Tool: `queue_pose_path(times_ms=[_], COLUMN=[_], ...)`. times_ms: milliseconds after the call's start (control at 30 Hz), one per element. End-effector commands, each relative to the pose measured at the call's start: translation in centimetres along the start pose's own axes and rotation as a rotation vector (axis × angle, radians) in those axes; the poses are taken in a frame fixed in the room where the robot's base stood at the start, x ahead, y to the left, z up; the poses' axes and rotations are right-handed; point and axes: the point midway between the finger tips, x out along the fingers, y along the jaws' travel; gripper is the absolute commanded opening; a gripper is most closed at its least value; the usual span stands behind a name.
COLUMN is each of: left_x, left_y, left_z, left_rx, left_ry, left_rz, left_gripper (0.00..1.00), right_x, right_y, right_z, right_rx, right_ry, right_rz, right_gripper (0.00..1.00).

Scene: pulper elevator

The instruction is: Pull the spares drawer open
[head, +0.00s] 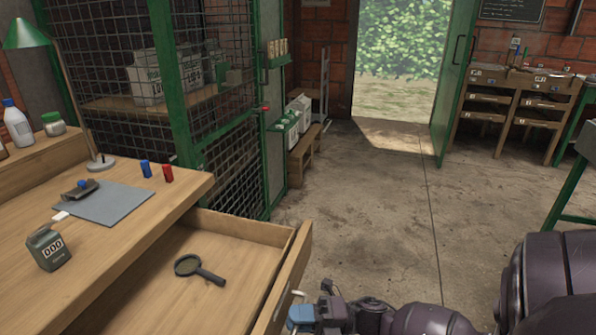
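The spares drawer (294,272) stands out from the wooden desk (130,262), its inside open to view. A black-handled magnifying glass (198,268) lies on the drawer's floor. My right gripper (303,312) is at the bottom of the head view, close to the outer side of the drawer's front. I cannot see the drawer's handle, and I cannot tell whether the fingers are closed on it or touch the front. My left gripper is not in view.
On the desk are a grey counter (48,248), a grey mat (106,203), a blue cylinder (146,168), a red cylinder (168,173) and a green lamp (28,36). A mesh cage (225,150) stands behind. The concrete floor (375,220) right of the drawer is clear.

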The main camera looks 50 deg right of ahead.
Motion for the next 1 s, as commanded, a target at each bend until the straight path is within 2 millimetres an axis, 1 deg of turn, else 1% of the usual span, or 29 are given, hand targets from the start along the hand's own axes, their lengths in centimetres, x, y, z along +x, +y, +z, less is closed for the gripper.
queue_pose_path(times_ms=[133, 233, 367, 600, 700, 833, 1000], left_x=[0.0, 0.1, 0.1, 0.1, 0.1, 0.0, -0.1], left_y=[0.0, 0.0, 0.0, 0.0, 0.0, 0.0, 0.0], left_z=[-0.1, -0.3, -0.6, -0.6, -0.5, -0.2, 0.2], left_rx=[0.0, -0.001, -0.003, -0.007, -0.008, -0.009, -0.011], left_ry=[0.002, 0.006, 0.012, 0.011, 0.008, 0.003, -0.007], left_rz=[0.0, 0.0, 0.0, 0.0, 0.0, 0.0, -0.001], left_gripper=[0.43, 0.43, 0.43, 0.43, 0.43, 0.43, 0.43], right_x=[-0.3, -1.1, -3.2, -7.6, -9.0, -10.2, -10.8], right_y=[0.0, -0.1, 0.0, 0.0, 0.0, 0.0, 0.0], right_z=[0.0, 0.0, 0.0, 0.0, 0.0, 0.0, 0.0], right_rx=[0.001, 0.001, 0.001, 0.0, 0.001, 0.0, -0.001], right_ry=[0.0, -0.001, -0.002, -0.002, -0.001, -0.001, 0.0], right_rz=[-0.001, -0.003, -0.002, -0.003, -0.002, -0.001, 0.0], right_gripper=[0.22, 0.22, 0.22, 0.22, 0.22, 0.22, 0.22])
